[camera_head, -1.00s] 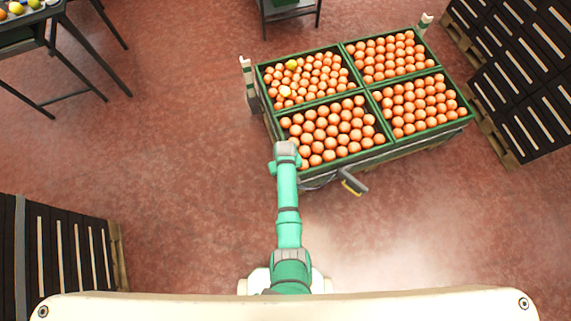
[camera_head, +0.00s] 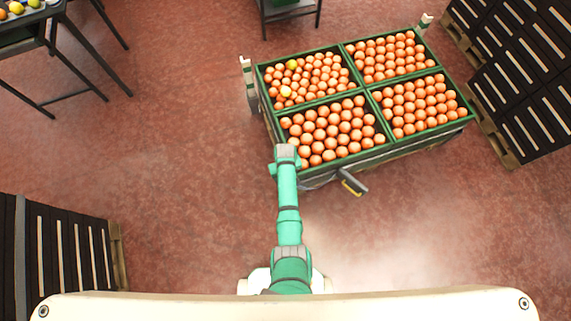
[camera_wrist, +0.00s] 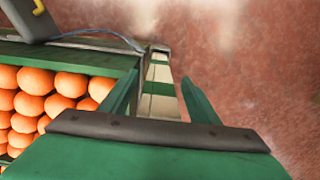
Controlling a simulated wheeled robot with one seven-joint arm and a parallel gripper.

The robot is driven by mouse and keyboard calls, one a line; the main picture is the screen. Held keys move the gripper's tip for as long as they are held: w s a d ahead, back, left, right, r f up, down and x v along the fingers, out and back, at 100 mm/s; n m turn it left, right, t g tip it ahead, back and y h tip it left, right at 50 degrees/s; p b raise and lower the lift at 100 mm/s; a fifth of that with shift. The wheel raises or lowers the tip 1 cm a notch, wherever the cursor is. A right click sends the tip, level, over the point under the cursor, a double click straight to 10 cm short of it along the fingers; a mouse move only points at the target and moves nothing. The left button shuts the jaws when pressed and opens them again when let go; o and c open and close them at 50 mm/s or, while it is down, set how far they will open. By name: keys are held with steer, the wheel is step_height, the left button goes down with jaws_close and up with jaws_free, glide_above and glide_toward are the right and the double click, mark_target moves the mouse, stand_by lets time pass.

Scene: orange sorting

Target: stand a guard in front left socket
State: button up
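A cream guard with green bands (camera_wrist: 160,88) stands at the near left corner of the green-rimmed crate stand (camera_head: 266,112), in the wrist view. My gripper (camera_wrist: 160,78) is around it, one green finger on each side. Narrow gaps show between the fingers and the guard, so the gripper looks open. The guard's near end is hidden behind the gripper body, and I cannot tell how it sits in its socket. In the head view my gripper (camera_head: 285,152) covers this corner. Other guards stand at the back left corner (camera_head: 247,75) and back right corner (camera_head: 424,23).
The stand carries green crates of oranges (camera_head: 335,128), with a few yellowish fruits in the back left one. A grey handle with a yellow part (camera_head: 353,184) sticks out in front. Black crate stacks (camera_head: 68,250) stand left and right. The floor in between is clear.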

step_height(320, 180, up, 9)
steer(key=shift+w+r, duration=0.1)
steer(key=shift+r, duration=0.8)
steer(key=shift+r, duration=3.5)
steer(key=shift+f, duration=0.1)
